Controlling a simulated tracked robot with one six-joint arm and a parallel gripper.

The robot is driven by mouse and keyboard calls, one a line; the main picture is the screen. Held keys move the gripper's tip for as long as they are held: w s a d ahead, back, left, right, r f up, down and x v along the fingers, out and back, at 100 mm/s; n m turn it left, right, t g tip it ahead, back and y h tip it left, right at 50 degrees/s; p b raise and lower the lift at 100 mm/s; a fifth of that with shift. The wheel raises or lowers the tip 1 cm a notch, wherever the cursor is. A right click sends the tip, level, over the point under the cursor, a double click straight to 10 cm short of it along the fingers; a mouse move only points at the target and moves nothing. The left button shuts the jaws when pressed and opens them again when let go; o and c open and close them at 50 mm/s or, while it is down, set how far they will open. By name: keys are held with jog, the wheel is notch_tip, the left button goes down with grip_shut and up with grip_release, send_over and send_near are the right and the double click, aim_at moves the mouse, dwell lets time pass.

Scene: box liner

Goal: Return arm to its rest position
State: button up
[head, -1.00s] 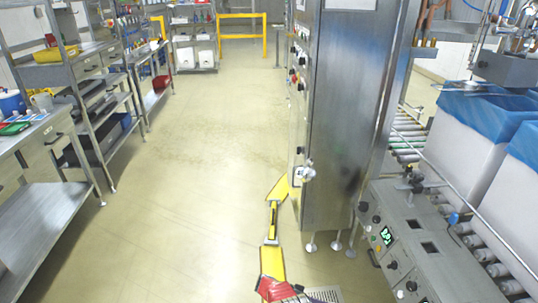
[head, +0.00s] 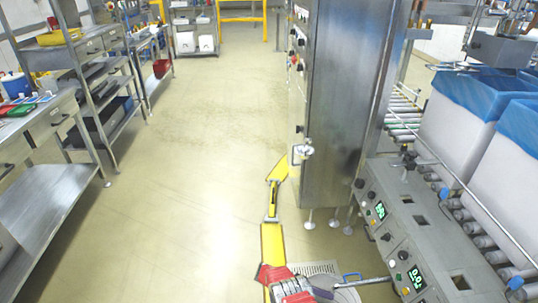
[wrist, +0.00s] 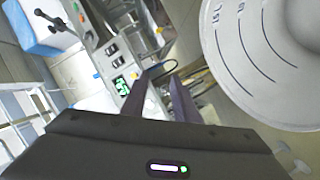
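My arm shows in the head view as yellow links reaching along the floor area, with a red joint near the bottom edge. My gripper (wrist: 158,92) shows in the wrist view as two dark fingers with a clear gap between them. It is open and I see nothing held. Its fingertips are not clear in the head view. The wrist view shows a control panel with a green display (wrist: 122,84) beyond the left finger.
A pale round container (wrist: 252,75) with litre marks is close on the right in the wrist view. A steel cabinet (head: 345,110) and conveyor console (head: 412,235) stand right of the arm. Blue-lined bins (head: 465,130) stand farther right. Steel shelves (head: 95,80) line the left. The middle floor is clear.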

jog(key=w+a+r+n+t+y, duration=0.15)
jog(key=w+r+t, duration=0.45)
jog(key=w+r, duration=0.85)
jog(key=w+r+t+y, duration=0.2)
jog(key=w+r+t, duration=0.4)
jog(key=w+r, duration=0.85)
jog(key=w+a+r+n+t+y, duration=0.1)
jog(key=a+r+n+t+y, duration=0.2)
jog(key=r, duration=1.2)
jog(key=w+a+r+n+t+y, duration=0.1)
jog(key=a+r+t+y, duration=0.3)
jog(key=r, duration=1.1)
jog(key=s+a+r+n+g+y, duration=0.15)
jog(key=s+a+r+y, duration=0.3)
jog(key=s+r, duration=0.45)
jog(key=s+r+n+g+y, duration=0.2)
jog(key=s+r+n, duration=0.1)
jog(key=s, duration=1.3)
jog(key=s+d+f+g, duration=0.2)
jog(key=s+f, duration=0.1)
jog(key=s, duration=0.8)
jog(key=s+d+f+g+h, duration=0.1)
jog(key=s+d+f+g, duration=0.1)
jog(key=s, duration=0.9)
jog(key=s+d+f+g+h, duration=0.1)
jog(key=s+f, duration=0.3)
jog(key=s, duration=0.8)
jog(key=shift+d+f+g, duration=0.25)
jog(key=shift+d+g, duration=0.3)
jog(key=shift+d, duration=0.25)
